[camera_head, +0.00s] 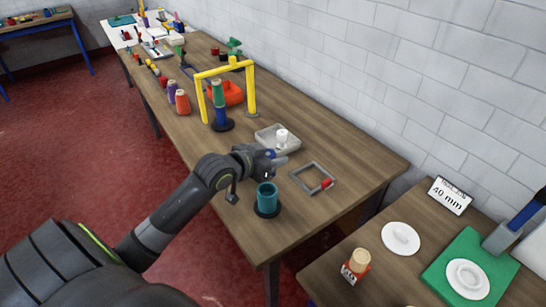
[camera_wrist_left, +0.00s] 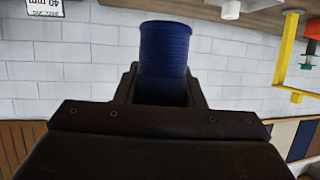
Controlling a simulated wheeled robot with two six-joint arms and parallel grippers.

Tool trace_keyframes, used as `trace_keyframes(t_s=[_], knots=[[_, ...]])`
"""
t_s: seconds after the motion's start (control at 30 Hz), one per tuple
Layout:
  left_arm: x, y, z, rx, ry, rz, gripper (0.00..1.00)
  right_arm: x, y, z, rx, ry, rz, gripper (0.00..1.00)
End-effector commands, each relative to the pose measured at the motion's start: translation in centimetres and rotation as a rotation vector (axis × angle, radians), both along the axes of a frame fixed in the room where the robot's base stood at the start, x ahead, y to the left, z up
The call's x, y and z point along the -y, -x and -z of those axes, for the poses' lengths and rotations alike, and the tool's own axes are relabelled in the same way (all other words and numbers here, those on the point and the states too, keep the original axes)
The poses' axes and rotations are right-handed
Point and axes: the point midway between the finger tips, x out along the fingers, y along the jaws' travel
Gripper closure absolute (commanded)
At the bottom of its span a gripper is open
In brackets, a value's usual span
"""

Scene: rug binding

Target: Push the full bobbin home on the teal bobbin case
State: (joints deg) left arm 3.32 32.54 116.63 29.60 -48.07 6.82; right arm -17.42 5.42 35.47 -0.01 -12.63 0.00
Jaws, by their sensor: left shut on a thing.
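The teal bobbin case (camera_head: 267,196) is an open-topped cup standing upright on a round black base near the front end of the long wooden table. My left gripper (camera_head: 276,160) is shut on a blue, thread-wound bobbin (camera_wrist_left: 165,48). The jaws hold its lower part, which is hidden in the left wrist view. In the head view only a bit of blue (camera_head: 270,153) shows at the jaws. The gripper is above and behind the case, apart from it. My right gripper is in neither view.
A grey tray (camera_head: 264,146) with a white spool (camera_head: 282,135) lies behind the gripper. A grey square frame with a red clip (camera_head: 326,184) lies to the right. A yellow arch (camera_head: 250,92) stands farther back. The tabletop around the case is clear.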

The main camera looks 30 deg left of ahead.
Motion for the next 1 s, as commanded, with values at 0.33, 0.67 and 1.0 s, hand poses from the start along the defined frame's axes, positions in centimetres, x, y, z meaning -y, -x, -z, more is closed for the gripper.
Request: trace_keyframes(t_s=[0.33,0.67,1.0], knots=[[0.0,0.0,-0.1,0.000,0.001,0.000,0.87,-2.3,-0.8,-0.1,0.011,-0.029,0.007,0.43],[0.0,0.0,2.1,-0.001,0.001,0.000,0.87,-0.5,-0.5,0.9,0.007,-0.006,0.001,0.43],[0.0,0.0,5.3,-0.001,0.000,0.000,0.87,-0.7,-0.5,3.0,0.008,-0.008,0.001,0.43]])
